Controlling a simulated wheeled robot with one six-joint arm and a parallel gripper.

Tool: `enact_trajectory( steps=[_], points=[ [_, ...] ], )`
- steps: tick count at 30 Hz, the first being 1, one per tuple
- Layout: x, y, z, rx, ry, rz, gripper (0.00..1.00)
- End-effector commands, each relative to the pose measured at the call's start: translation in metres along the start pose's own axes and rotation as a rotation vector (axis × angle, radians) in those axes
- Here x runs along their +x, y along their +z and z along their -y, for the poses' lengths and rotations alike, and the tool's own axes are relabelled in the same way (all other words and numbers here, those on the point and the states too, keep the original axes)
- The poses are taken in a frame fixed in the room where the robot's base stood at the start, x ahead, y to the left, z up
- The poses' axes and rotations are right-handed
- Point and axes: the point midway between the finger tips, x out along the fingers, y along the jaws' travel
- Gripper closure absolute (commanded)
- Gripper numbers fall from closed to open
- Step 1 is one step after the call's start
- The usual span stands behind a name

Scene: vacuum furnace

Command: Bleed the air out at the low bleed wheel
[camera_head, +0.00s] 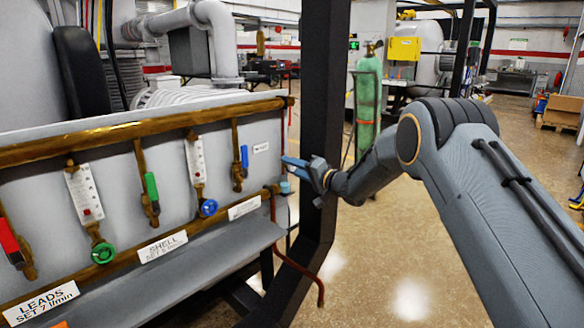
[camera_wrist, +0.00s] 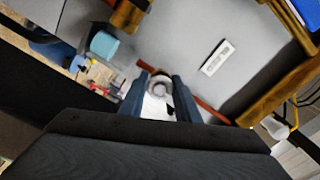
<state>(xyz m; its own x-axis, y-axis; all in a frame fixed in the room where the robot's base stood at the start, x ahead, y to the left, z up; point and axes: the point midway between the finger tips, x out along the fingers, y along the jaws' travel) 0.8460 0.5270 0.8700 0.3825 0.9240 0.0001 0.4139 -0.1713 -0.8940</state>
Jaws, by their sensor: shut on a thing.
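My gripper (camera_head: 296,164) is at the right end of the grey valve panel (camera_head: 225,170), just above the end of the lower brass manifold (camera_head: 250,197). In the wrist view its two blue fingers (camera_wrist: 158,82) are closed on a small pale round wheel (camera_wrist: 159,90). The wheel's edges are partly hidden by the fingers, and no marking on it can be read. In the head view the wheel is hidden by the gripper. A light teal block (camera_head: 285,187) sits just below the gripper; it also shows in the wrist view (camera_wrist: 104,44), apart from the fingers.
A black upright post (camera_head: 322,90) stands close behind my gripper. A red hose (camera_head: 312,275) hangs below the panel. Colored lever valves and flow meters (camera_head: 196,160) line the panel to the left. A green gas cylinder (camera_head: 368,105) stands behind. Open floor (camera_head: 410,260) lies to the right.

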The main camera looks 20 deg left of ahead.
Motion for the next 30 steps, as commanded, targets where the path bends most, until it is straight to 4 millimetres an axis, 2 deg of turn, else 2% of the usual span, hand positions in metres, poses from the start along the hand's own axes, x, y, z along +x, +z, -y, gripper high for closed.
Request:
enact_trajectory(
  steps=[13, 14, 16, 17, 26, 30],
  points=[
    [-0.001, 0.003, -0.003, 0.012, 0.003, 0.004, 0.93],
    [-0.001, 0.003, -0.003, 0.012, 0.003, 0.004, 0.66],
    [-0.001, 0.002, -0.002, 0.011, 0.003, 0.003, 0.54],
    [0.000, 0.002, -0.002, 0.011, 0.002, 0.003, 0.52],
    [-0.002, 0.000, -0.001, 0.009, 0.001, 0.000, 0.52],
    [-0.016, -0.001, -0.001, 0.009, 0.003, -0.001, 0.52]
  ],
)
